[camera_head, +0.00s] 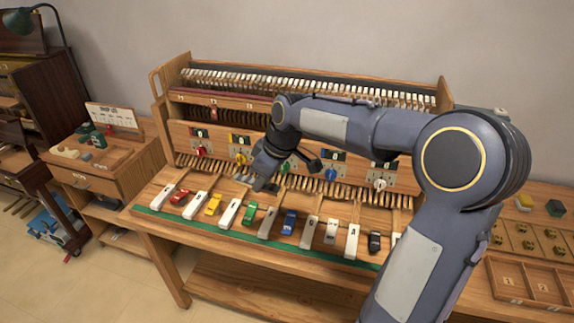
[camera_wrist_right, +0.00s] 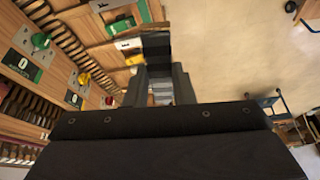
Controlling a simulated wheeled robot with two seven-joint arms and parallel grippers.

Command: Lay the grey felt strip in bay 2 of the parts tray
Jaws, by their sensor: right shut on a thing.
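My right gripper (camera_head: 262,184) is over the keyboard, above the rows behind the coloured key blocks. It is shut on a grey strip (camera_wrist_right: 156,50), which shows as dark and lighter grey bands between and beyond the fingers in the wrist view. In the head view the strip is small and partly hidden by the gripper. The parts tray (camera_head: 526,287) is at the lower right edge, with numbered bays; bay 1 (camera_head: 509,282) and bay 2 (camera_head: 542,288) look empty. My left gripper is not in view.
The wooden piano action (camera_head: 300,90) stands behind the keys, with coloured knobs such as the yellow knob (camera_head: 240,158). Several coloured blocks, including a red one (camera_head: 180,197), sit between the white keys. A side cabinet (camera_head: 105,155) stands left. Brass parts (camera_head: 528,244) lie behind the parts tray.

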